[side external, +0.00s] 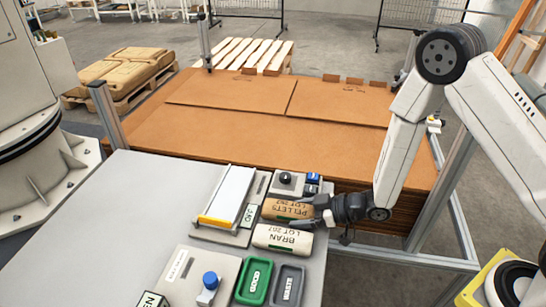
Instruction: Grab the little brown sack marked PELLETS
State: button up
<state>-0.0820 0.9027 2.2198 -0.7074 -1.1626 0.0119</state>
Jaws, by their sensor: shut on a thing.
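The little brown sack marked PELLETS (286,210) lies at the right edge of the grey table (130,220). My gripper (318,209) reaches in from the right, low over the table edge, and is shut on the right end of the sack. The sack's printed face is up, and its right end is partly hidden by the gripper. I cannot tell whether the sack is lifted off the table.
A pale BRAN sack (283,240) lies just in front of the brown one. A small device with a black knob (285,178) stands behind it. A sloped white board (228,193) is at left. Green (254,282) and grey (287,286) trays sit nearer the camera.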

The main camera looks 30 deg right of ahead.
aim_at(302, 208)
jog(key=shift+r, duration=0.15)
jog(key=shift+r, duration=4.9)
jog(key=shift+w, duration=0.1)
